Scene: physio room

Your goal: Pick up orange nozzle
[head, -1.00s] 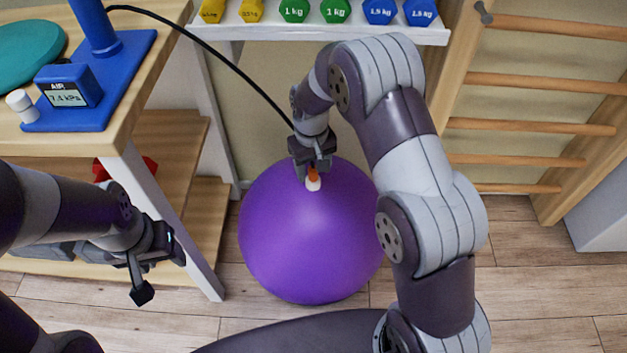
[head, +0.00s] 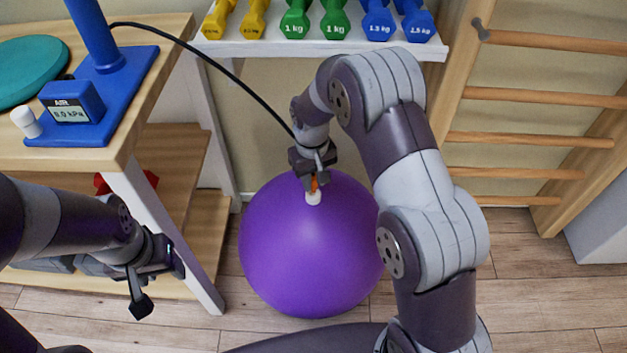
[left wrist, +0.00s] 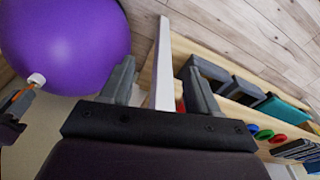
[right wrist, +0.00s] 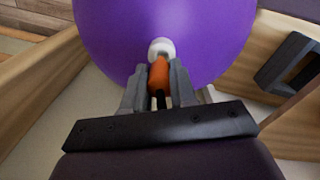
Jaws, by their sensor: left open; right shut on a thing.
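The orange nozzle (head: 314,186) is between the fingers of my right gripper (head: 313,180), which is shut on it. In the right wrist view the nozzle (right wrist: 159,76) points at the white valve (right wrist: 161,47) of the purple ball (right wrist: 120,30). Its tip is at the valve or just off it; I cannot tell whether they touch. The black hose (head: 215,62) runs from the blue pump (head: 95,50) to my right gripper. The gauge (head: 72,103) reads 0.0 kPa. My left gripper (head: 158,287) is open and empty, left of the ball (head: 308,255).
The wooden table (head: 165,75) with lower shelves stands at the left, its white leg (head: 165,235) between my left gripper and the ball. A white rack (head: 330,55) of dumbbells is behind. Wooden wall bars (head: 550,97) are at the right. Floor at front right is clear.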

